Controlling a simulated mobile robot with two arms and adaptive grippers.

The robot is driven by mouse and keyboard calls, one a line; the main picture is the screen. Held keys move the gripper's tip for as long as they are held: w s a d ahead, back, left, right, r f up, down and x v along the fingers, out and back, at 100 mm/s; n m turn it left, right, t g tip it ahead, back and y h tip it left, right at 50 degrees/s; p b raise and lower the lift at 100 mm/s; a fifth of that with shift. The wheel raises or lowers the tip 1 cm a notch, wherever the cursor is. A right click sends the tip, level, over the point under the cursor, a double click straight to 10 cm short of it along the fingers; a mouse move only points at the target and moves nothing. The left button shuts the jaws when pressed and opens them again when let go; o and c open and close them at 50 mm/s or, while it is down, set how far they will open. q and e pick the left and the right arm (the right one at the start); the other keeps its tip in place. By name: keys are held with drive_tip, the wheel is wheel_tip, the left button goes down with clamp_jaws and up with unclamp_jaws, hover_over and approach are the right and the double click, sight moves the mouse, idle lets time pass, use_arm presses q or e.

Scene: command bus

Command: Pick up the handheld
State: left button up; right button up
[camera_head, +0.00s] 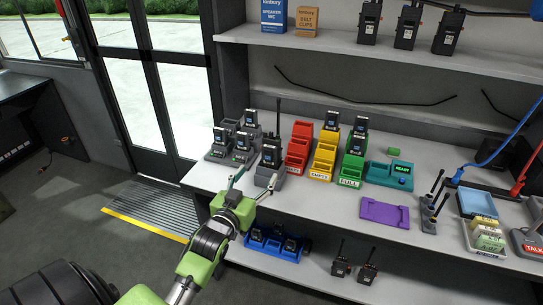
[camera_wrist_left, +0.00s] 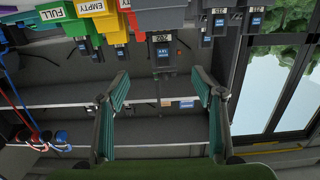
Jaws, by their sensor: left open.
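A black handheld (camera_head: 271,150) with a tall antenna stands upright in a grey cradle (camera_head: 268,179) at the counter's front edge. My left gripper (camera_head: 254,184) is open, its two teal fingers pointing at the cradle from the front. In the left wrist view, which looks inverted, the handheld (camera_wrist_left: 163,52) shows beyond the gap between the open fingertips (camera_wrist_left: 158,76). Nothing is between the fingers, and I cannot tell whether a finger touches the cradle. My right gripper is not in view.
Grey chargers (camera_head: 240,148) with batteries stand left of the handheld; red (camera_head: 299,146), yellow (camera_head: 322,164) and green (camera_head: 351,168) bins stand right. More handhelds (camera_head: 407,27) are on the upper shelf, two more (camera_head: 368,272) on the lower shelf beside a blue bin (camera_head: 275,246). A purple tray (camera_head: 384,212) lies right.

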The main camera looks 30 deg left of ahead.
sight(266, 150)
use_arm(q)
drive_tip(key=shift+t+y, duration=0.3)
drive_tip(key=x, duration=0.3)
drive_tip(key=r+x, duration=0.1)
drive_tip(key=x, duration=0.2)
drive_tip(key=p+x, duration=0.1)
drive_tip(key=x, duration=0.2)
drive_tip(key=shift+a+r, duration=0.3)
drive_tip(key=shift+a, duration=0.15)
drive_tip(key=shift+w, duration=0.5)
drive_tip(key=shift+p+x, duration=0.5)
drive_tip(key=shift+x, duration=1.7)
drive_tip(key=shift+d+f, duration=0.15)
drive_tip(key=c, duration=1.2)
